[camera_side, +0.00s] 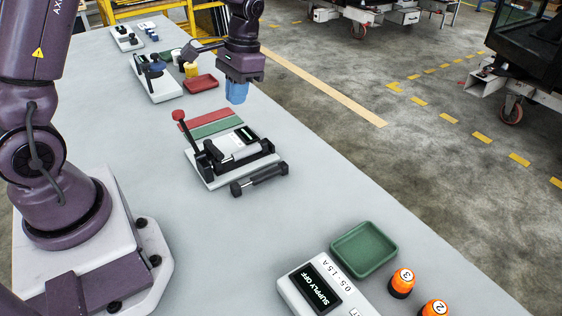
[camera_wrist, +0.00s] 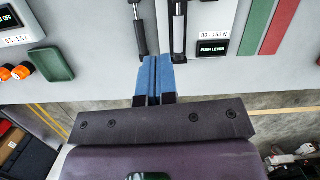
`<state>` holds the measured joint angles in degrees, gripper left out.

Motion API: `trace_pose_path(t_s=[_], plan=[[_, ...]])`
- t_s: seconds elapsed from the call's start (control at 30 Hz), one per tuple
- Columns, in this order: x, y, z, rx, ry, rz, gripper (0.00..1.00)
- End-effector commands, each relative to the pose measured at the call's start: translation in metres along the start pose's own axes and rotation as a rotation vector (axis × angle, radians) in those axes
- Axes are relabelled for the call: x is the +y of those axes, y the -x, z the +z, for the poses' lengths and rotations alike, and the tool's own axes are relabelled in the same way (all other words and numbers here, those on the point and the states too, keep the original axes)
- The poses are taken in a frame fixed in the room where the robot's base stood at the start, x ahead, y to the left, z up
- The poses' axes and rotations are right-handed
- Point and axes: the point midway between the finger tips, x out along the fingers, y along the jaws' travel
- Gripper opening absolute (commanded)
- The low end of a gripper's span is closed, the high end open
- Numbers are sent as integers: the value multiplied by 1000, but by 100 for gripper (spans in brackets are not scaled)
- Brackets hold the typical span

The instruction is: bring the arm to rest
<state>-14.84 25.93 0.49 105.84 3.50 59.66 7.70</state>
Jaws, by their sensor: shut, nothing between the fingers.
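My gripper (camera_side: 237,92) hangs above the table (camera_side: 330,210), near its far long edge, with its blue fingers pointing down. In the wrist view the two blue fingers (camera_wrist: 153,76) lie side by side, closed, with nothing between them. The fingers are apart from the lever fixture (camera_side: 225,165), which stands nearer the side camera. The fixture's black lever has a red knob (camera_side: 178,115) and stands raised.
A loose damper (camera_side: 259,180) lies beside the fixture. Red and green strips (camera_side: 215,125) lie behind it. A supply box (camera_side: 325,288), green tray (camera_side: 363,249) and orange pieces (camera_side: 402,282) are at the front right. A red tray (camera_side: 200,84) sits left of my gripper.

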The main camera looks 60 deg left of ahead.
Motion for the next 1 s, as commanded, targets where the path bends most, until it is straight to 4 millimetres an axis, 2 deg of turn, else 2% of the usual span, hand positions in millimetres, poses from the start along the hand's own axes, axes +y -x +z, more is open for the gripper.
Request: trace_pose_path(t_s=[0.03,0.1,0.3,0.5,0.6,0.8,1.0], plan=[[8,15,14,43,4,-3,0],[19,32,32,98,12,-5,0],[47,70,89,271,17,0,0],[69,89,143,456,-10,16,0],[76,94,164,539,-34,25,0],[84,108,186,664,-77,34,0],[87,116,190,699,-94,37,0]])
